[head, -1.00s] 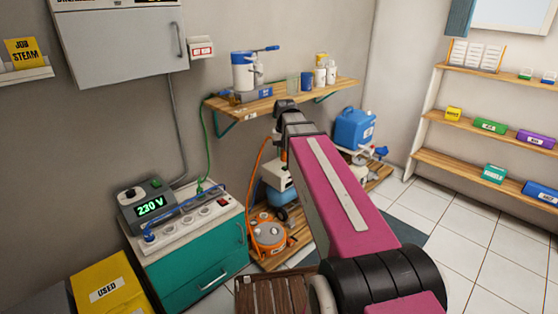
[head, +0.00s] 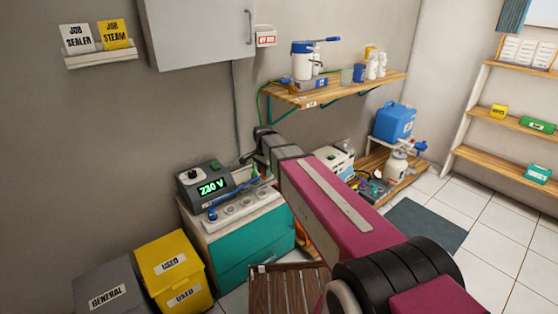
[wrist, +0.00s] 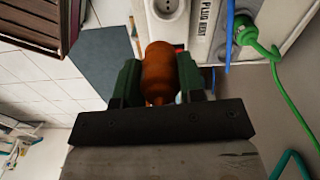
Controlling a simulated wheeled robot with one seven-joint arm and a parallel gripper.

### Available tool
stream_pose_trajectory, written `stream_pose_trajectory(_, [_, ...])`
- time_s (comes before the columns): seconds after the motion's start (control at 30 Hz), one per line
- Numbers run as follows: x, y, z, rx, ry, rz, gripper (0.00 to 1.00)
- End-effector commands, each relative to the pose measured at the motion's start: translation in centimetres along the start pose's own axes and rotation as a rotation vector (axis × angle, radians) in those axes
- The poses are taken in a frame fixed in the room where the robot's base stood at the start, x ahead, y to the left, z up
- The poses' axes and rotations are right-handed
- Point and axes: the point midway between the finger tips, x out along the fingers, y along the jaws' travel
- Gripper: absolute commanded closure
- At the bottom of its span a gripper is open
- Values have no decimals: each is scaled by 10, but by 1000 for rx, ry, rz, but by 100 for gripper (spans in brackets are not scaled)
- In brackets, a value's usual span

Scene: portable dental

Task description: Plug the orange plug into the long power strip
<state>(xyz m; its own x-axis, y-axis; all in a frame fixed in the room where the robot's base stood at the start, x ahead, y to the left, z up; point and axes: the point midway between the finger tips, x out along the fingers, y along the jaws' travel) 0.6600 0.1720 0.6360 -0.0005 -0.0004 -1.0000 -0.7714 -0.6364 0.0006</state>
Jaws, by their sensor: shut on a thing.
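My gripper (wrist: 158,78) is shut on the orange plug (wrist: 158,68), which sits between its two green fingers in the wrist view. The long power strip (head: 247,205) lies on top of the teal cabinet. In the wrist view the strip (wrist: 208,22) is just beyond the plug, with a round white socket (wrist: 170,7) near the plug's far end. The plug looks apart from the socket; its exact gap and pins I cannot tell. In the head view my arm hides the gripper and plug.
A green plug (wrist: 246,34) with a green cable and a blue cable (wrist: 229,35) are close beside the gripper at the strip. A 230 V box (head: 207,188) stands behind the strip.

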Motion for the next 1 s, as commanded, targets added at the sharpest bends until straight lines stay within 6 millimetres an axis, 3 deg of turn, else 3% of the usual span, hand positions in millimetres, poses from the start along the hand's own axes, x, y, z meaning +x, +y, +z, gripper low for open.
stream_pose_trajectory(0.2, [22, -14, 12, 89, 0, 0, 88])
stream_pose_trajectory(0.47, [31, -15, 13, 97, 0, 0, 88])
stream_pose_trajectory(1.0, [77, -14, 13, 96, 0, 0, 88])
